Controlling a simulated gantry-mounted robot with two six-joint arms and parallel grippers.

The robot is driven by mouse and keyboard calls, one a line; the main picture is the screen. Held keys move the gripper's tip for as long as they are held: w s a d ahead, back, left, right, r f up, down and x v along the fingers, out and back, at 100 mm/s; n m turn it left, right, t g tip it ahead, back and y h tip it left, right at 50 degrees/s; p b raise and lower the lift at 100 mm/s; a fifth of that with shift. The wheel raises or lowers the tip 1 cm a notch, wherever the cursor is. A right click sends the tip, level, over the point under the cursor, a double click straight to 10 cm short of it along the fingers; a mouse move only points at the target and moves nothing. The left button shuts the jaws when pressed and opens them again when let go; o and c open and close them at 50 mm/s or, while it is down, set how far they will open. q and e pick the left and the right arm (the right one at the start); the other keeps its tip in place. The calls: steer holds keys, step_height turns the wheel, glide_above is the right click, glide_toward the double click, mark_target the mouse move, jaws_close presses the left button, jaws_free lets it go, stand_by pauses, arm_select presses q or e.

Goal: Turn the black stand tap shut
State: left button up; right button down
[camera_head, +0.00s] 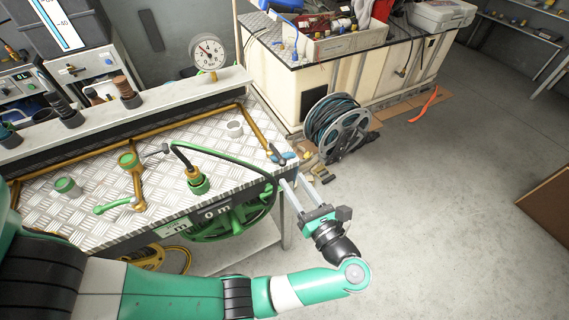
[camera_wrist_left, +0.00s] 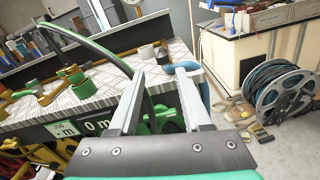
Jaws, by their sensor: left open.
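A small black tap handle (camera_head: 277,154) shows at the right end of the brass pipe, near the bench corner, with a blue fitting (camera_head: 290,157) beside it. I take it to be the black stand tap; how far it is turned is too small to tell. In the left wrist view the blue fitting (camera_wrist_left: 204,86) is just beyond the right finger, which partly covers that corner. My left gripper (camera_head: 288,182) is open and empty, just off the bench corner and apart from the tap; its two fingers also show in the left wrist view (camera_wrist_left: 160,78). My right gripper is not in view.
Green fittings (camera_head: 198,184) and a black-and-green hose stand on the checker-plate bench (camera_head: 215,155). A green hose reel (camera_head: 235,220) hangs below its front edge. A grey hose reel (camera_head: 340,125) stands on the floor beyond.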

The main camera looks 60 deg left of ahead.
mark_target(281, 159)
arm_select(q)
steer(key=a, duration=1.1)
steer(key=shift+a+r, duration=0.15)
steer(key=shift+a, duration=0.1)
jaws_close()
stand_by(1.0)
